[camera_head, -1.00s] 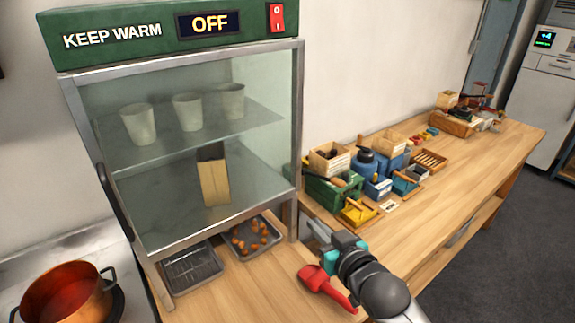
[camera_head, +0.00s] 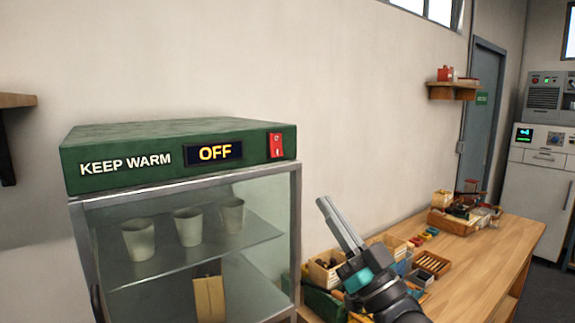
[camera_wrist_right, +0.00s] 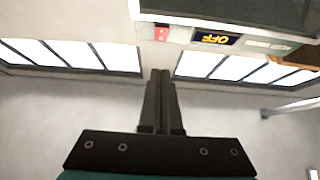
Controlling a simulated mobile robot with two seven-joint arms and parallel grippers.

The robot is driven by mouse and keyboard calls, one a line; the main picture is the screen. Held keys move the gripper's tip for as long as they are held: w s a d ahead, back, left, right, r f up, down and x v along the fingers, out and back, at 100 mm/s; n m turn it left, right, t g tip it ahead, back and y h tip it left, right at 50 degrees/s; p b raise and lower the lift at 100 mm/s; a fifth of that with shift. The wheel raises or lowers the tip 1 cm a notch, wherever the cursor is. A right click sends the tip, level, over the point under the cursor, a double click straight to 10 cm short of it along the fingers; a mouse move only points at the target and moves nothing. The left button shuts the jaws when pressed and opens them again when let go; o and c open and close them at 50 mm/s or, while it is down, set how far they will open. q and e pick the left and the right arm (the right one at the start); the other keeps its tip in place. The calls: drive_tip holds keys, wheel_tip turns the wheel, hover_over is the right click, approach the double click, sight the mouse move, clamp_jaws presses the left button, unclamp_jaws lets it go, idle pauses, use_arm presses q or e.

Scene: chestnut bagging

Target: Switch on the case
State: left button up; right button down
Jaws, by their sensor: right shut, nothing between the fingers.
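The warming case (camera_head: 180,165) has a green top, a metal frame and glass, and stands at the left in the head view. Its display (camera_head: 214,152) reads OFF. A red rocker switch (camera_head: 276,145) sits right of the display. In the right wrist view the switch (camera_wrist_right: 161,33) and the display (camera_wrist_right: 216,38) show upside down, beyond the fingertips. My right gripper (camera_head: 335,218) is shut and empty, pointing up, right of and below the switch, apart from the case. My left gripper is not in view.
Paper cups (camera_head: 188,226) and a paper bag (camera_head: 209,297) stand on shelves inside the case. A wooden table (camera_head: 480,255) with boxes and tools (camera_head: 432,262) runs to the right. A wall shelf (camera_head: 455,90) hangs far right. Space in front of the switch is free.

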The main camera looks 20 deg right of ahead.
drive_tip(key=p, duration=0.4)
approach(277, 148)
wheel_tip(277, 148, up, 4)
drive_tip(key=w, duration=0.1)
drive_tip(key=w+a, duration=0.1)
drive_tip(key=w, duration=0.1)
drive_tip(key=shift+f, duration=0.15)
drive_tip(key=shift+w+a+f, duration=0.15)
drive_tip(key=shift+w+a, duration=0.1)
drive_tip(key=shift+w, duration=0.4)
